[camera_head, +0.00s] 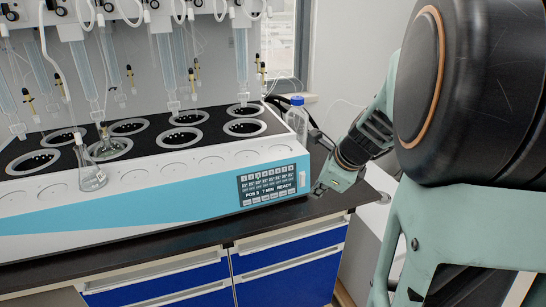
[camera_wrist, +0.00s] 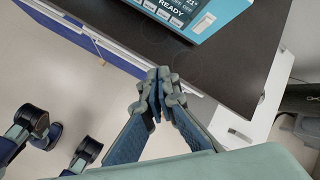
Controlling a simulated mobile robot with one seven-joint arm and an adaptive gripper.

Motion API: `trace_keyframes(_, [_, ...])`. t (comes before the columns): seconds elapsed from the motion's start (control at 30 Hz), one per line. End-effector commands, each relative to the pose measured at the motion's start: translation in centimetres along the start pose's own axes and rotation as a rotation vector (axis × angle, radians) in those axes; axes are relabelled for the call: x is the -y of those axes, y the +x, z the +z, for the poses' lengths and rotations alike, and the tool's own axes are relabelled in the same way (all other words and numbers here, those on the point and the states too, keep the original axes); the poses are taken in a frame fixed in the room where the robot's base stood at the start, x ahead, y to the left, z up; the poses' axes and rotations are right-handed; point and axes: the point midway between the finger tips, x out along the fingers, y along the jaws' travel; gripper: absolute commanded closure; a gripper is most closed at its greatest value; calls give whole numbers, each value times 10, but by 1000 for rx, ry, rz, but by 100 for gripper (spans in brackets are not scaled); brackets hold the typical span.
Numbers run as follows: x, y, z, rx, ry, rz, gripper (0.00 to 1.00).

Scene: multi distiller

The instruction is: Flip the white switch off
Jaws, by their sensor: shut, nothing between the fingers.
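The distiller (camera_head: 150,189) is a long white and light-blue machine on a dark bench. Its display panel (camera_head: 273,185) reads READY; the panel also shows in the wrist view (camera_wrist: 172,10) at the top. My gripper (camera_head: 322,187) is near the machine's front right corner, by the bench edge.
The dark benchtop (camera_wrist: 225,75) has a bare strip right of the machine. Blue drawers (camera_head: 290,268) are below. A clear bottle with a blue cap (camera_head: 297,118) stands behind the machine's right end.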

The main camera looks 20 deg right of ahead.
Motion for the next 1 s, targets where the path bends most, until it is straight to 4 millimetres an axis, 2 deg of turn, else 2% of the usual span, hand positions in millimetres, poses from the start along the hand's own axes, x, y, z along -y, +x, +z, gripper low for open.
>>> trace_keyframes(0.03, [10,-8,-1,22,146,-18,100])
trace_keyframes(0.1, [20,-12,-1,56,329,-37,100])
trace_keyframes(0.2, [32,-17,-2,98,540,-57,100])
trace_keyframes(0.33, [43,-22,-4,134,711,-72,100])
trace_keyframes(0.5, [47,-23,-5,151,786,-78,100])
trace_keyframes(0.77, [46,-23,-4,151,783,-78,100])
trace_keyframes(1.0, [39,-11,-6,150,782,-78,100])
